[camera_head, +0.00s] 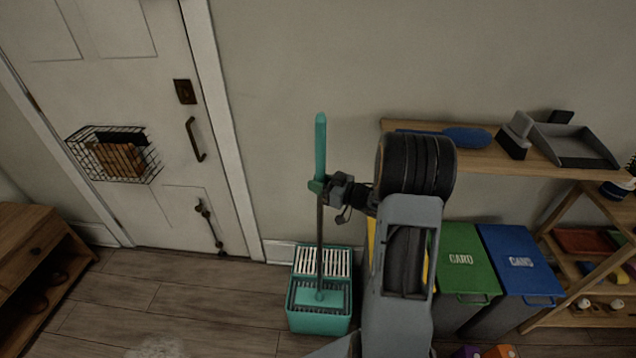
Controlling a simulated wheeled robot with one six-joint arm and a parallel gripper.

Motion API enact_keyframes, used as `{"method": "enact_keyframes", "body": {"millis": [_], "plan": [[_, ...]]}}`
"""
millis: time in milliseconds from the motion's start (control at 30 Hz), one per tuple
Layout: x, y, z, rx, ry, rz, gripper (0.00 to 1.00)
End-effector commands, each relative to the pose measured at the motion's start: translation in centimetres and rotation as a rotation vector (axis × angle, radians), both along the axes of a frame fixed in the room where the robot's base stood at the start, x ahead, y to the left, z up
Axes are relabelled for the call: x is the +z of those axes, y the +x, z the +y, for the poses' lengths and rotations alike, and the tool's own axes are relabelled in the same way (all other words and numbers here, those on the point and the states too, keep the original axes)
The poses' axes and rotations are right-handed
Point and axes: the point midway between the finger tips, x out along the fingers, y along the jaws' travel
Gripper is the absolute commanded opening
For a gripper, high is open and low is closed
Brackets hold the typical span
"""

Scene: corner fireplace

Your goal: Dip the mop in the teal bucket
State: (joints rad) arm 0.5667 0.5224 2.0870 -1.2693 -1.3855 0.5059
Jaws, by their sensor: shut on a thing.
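The mop (320,225) stands close to upright, with a teal grip on top, a dark shaft and a flat teal head. My gripper (320,187) is shut on the mop's handle, just below the teal grip. The teal bucket (318,323) stands on the floor against the wall, with a pale slatted section at the back and a dark slatted section at the front. The mop head (318,298) shows over the front section. I cannot tell whether it is inside or just above it.
A green bin (464,262) and a blue bin (518,262) stand right of my arm, with a yellow one partly hidden behind it. A wooden shelf (470,150) hangs above them. A door with a wire basket (115,153) is at left. Floor left of the bucket is clear.

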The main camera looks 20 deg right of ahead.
Motion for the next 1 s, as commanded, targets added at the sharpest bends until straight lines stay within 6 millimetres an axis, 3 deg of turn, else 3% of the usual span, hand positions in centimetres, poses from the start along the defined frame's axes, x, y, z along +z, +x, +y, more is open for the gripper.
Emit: {"method": "enact_keyframes", "body": {"millis": [1000], "plan": [[-0.60,0.01,-0.01,0.000,0.000,-0.001,0.00]]}}
